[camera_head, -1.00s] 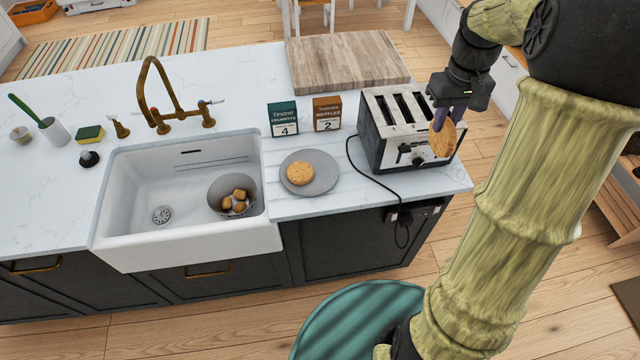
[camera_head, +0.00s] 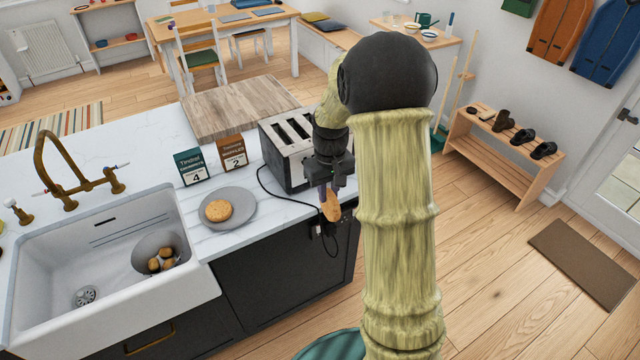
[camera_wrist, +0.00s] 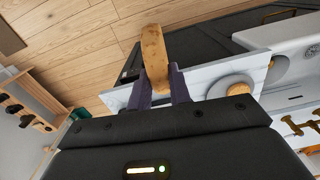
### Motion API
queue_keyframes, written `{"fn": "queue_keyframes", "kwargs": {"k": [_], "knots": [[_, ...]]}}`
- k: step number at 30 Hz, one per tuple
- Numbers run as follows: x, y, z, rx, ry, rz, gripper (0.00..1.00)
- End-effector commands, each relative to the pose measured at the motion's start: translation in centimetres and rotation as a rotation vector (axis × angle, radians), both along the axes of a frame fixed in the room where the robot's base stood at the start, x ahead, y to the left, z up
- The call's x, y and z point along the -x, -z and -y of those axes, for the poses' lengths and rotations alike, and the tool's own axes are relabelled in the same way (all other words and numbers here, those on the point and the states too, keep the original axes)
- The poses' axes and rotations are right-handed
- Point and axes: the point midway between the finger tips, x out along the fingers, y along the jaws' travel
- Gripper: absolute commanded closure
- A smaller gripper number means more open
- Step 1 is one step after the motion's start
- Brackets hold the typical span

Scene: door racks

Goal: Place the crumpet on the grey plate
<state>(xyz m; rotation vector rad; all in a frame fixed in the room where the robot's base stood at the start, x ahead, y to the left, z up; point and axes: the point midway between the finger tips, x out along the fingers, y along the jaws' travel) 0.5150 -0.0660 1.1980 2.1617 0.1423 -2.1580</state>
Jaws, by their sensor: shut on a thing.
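My gripper (camera_head: 327,188) is shut on a crumpet (camera_head: 331,207), a flat golden-brown round seen nearly edge-on. It hangs beside the toaster, near the counter's front edge. In the wrist view the held crumpet (camera_wrist: 154,52) stands up between the two purple-grey fingers (camera_wrist: 161,88). The grey plate (camera_head: 243,205) lies on the white counter to the left of my gripper. Another crumpet (camera_head: 218,211) lies on the plate. The plate (camera_wrist: 221,86) and its crumpet (camera_wrist: 238,89) also show in the wrist view.
The toaster (camera_head: 280,150) stands right of the plate, its black cord (camera_head: 268,190) looping along the counter. Two small boxes, green (camera_head: 191,167) and brown (camera_head: 232,152), stand behind the plate. The sink (camera_head: 60,250) lies left, holding a bowl with several round brown things. A wooden board (camera_head: 235,105) lies behind.

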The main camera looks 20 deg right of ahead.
Motion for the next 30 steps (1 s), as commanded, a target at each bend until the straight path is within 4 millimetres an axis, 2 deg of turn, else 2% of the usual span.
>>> {"fn": "queue_keyframes", "kwargs": {"k": [1,5,11,15,19,21,24,30], "knots": [[-0.1,1.8,-0.4,-0.001,0.004,-0.005,1.00],[-0.3,5.9,-1.3,-0.001,0.021,-0.007,1.00],[-0.2,13.9,-3.1,0.000,0.055,-0.009,1.00],[0.5,19.5,-4.5,0.002,0.080,-0.011,1.00],[1.4,24.2,-5.6,0.004,0.102,-0.009,1.00],[1.9,26.0,-6.1,0.005,0.111,-0.007,1.00],[2.3,27.5,-6.4,0.006,0.121,-0.005,1.00],[2.4,27.8,-6.6,0.006,0.125,0.000,1.00]]}}
